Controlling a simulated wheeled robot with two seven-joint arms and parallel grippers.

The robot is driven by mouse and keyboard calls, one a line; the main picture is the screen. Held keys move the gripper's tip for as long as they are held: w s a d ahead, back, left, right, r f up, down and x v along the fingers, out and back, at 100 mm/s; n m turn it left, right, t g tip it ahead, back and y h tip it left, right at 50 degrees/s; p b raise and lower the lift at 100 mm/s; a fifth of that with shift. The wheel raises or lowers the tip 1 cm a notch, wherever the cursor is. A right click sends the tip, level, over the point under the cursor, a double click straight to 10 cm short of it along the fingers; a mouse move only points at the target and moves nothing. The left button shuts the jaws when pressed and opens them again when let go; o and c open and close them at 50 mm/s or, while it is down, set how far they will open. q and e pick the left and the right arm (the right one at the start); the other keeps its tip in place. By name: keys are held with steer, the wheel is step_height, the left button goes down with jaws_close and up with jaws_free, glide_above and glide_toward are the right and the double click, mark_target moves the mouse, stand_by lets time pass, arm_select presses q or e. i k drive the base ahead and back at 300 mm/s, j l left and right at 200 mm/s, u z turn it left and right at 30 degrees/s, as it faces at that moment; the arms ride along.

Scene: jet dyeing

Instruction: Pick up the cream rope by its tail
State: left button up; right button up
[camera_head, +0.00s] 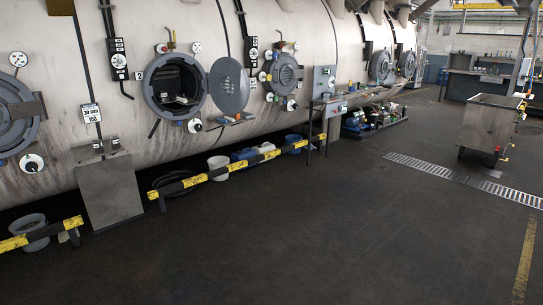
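I cannot make out a cream rope anywhere in the head view. A round hatch (148,88) on the long pale machine (215,35) stands open, with its grey door (229,86) swung out to the right. The inside of the hatch is dark, and small lighter shapes in it are too unclear to name. Neither of my grippers is in view.
Yellow-black barriers (235,168) run along the machine's foot. A grey box (110,190) stands by them at left. A white bucket (218,168) and blue drums sit behind. A metal tank (489,125) stands at right. The dark floor (330,225) in front is clear.

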mark_target(232, 120)
steer(key=i+z, duration=0.1)
steer(key=i, duration=0.7)
steer(key=i+z, duration=0.1)
steer(key=i, duration=0.65)
steer(key=i+j+z, duration=0.1)
steer(key=i, duration=0.7)
steer(key=i+j+z, duration=0.1)
steer(key=i, duration=0.65)
steer(key=i+u, duration=0.1)
steer(key=i, duration=0.45)
steer(key=i+u, duration=0.1)
steer(key=i, duration=0.5)
steer(key=i+l+u, duration=0.1)
steer(key=i, duration=0.45)
steer(key=i+l+u, duration=0.1)
steer(key=i, duration=0.45)
steer(key=l, duration=0.1)
